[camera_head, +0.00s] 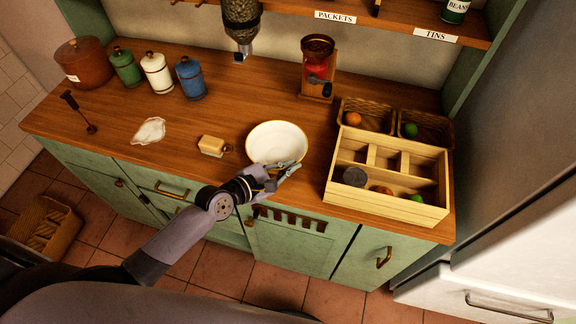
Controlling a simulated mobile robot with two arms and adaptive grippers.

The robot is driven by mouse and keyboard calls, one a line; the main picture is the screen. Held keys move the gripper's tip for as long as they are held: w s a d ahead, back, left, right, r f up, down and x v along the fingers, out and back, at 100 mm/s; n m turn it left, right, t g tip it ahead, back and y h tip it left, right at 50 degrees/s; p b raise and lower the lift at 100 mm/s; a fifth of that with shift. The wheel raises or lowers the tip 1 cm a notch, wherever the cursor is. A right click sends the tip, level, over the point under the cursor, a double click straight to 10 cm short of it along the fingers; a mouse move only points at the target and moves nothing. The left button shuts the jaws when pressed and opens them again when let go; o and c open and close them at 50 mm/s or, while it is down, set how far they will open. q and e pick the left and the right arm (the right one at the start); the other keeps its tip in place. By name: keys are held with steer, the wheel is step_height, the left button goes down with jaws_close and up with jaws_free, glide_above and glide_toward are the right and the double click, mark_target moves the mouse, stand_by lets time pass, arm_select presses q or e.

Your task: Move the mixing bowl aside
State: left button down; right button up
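The mixing bowl (277,139), cream with a thin dark-gold rim, stands upright near the front edge of the wooden counter. My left gripper (290,169) is at the bowl's front rim and overlaps its lower edge in the picture. Its two fingers point to the right. I cannot tell whether they touch the rim or are closed on it. The fingers hide part of the bowl's front side. My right gripper is not in view.
A wooden divided box (410,208) is to the right. The counter between canisters and grinder is clear.

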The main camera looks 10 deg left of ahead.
arm_select(q)
steer(key=shift+f, duration=0.1)
steer(key=c, duration=1.8)
jaws_free()
steer(key=shift+s+a, duration=0.1)
steer(key=shift+s, duration=0.1)
steer(key=b+v, duration=0.1)
steer(key=v, duration=1)
steer(key=shift+s+r, duration=0.25)
steer(key=shift+r, duration=0.1)
steer(key=shift+a, duration=0.15)
